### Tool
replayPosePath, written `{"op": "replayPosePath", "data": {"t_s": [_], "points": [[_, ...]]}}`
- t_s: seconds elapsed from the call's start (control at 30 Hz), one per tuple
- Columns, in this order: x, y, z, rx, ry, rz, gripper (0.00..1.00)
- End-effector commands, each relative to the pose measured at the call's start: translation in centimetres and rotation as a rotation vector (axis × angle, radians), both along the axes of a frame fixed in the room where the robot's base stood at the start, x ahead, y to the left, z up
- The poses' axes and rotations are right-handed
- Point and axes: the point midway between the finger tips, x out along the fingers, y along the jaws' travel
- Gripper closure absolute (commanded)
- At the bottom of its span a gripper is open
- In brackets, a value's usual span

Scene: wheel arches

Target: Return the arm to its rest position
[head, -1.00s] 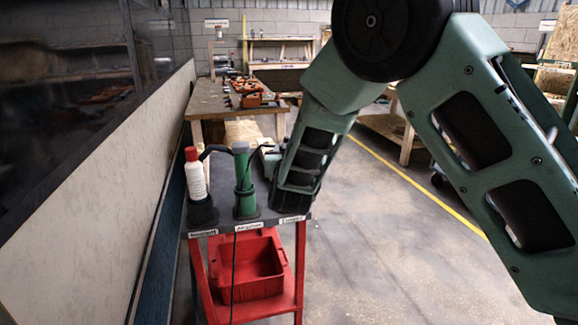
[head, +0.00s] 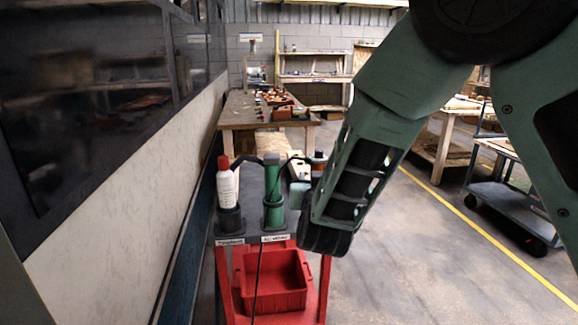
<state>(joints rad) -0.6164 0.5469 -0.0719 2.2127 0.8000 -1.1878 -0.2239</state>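My arm (head: 390,125) is green with black pads and reaches down from the upper right of the head view. Its visible lower end (head: 328,235) is in front of the right side of a small red-framed cart (head: 222,270). No gripper fingers can be made out, and whatever is beyond that end is hidden or out of frame. I cannot tell whether the arm touches the cart.
The cart holds a white bottle with a red cap (head: 227,187) and a green tool (head: 273,190) in holders; a red bin (head: 272,280) sits below. A wall panel (head: 120,210) runs close on the left. A workbench (head: 240,112) stands behind. A grey trolley (head: 510,205) is right; floor between is clear.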

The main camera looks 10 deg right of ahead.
Motion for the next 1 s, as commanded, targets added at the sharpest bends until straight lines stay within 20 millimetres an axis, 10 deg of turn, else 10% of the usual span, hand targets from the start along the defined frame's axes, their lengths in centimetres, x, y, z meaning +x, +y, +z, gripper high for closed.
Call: {"op": "replayPosePath", "data": {"t_s": [0.17, 0.43, 0.7, 1.0], "points": [[-3.4, 4.5, 0.5, 0.106, 0.264, 0.221, 0.56], [-16.0, 9.7, 0.9, 0.096, 0.767, 0.585, 0.56], [-30.2, 6.1, 2.2, -0.153, 1.234, 0.754, 0.56], [-36.3, 1.3, 3.1, -0.343, 1.455, 0.736, 0.56]]}}
